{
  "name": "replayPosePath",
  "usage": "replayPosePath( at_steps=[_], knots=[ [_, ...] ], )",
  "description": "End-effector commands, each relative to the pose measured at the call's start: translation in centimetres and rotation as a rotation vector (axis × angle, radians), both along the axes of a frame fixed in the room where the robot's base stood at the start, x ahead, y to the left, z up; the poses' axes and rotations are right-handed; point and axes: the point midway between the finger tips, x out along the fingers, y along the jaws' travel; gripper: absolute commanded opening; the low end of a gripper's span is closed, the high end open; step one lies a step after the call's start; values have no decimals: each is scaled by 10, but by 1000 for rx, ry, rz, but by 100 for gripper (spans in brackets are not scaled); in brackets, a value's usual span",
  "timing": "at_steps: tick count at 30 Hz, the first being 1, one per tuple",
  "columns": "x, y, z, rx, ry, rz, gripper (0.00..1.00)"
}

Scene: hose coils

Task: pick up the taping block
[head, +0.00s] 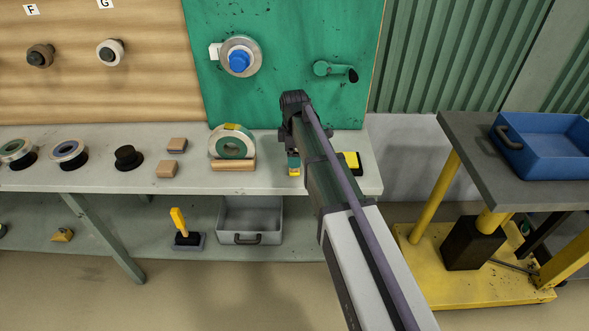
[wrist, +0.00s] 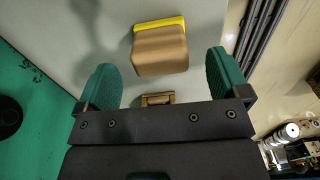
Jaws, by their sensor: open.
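In the wrist view a tan block with a yellow strip along its far edge (wrist: 160,50) lies on the grey bench between and a little beyond my gripper's fingertips (wrist: 161,66). I take it for the taping block, though no label shows. The two green fingers are spread wide, one on each side, with a gap to the block and nothing held. In the head view my gripper (head: 293,158) points down at the right part of the bench. My arm covers much of the area there, and I cannot clearly make out the tan block.
A green and white tape roll (head: 232,142) stands by a wooden block (head: 233,165) left of my gripper. A black and yellow item (head: 351,161) sits right of my arm. A green board (head: 285,60) rises behind. A blue tray (head: 545,150) stands on the cart at right.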

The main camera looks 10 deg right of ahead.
Motion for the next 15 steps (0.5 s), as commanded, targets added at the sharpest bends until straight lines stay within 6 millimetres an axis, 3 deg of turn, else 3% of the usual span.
replayPosePath(
  at_steps=[7,15],
  knots=[
    [-1,-1,-49,0,0,-1,94],
    [-1,-1,-49,0,0,-1,94]
  ],
)
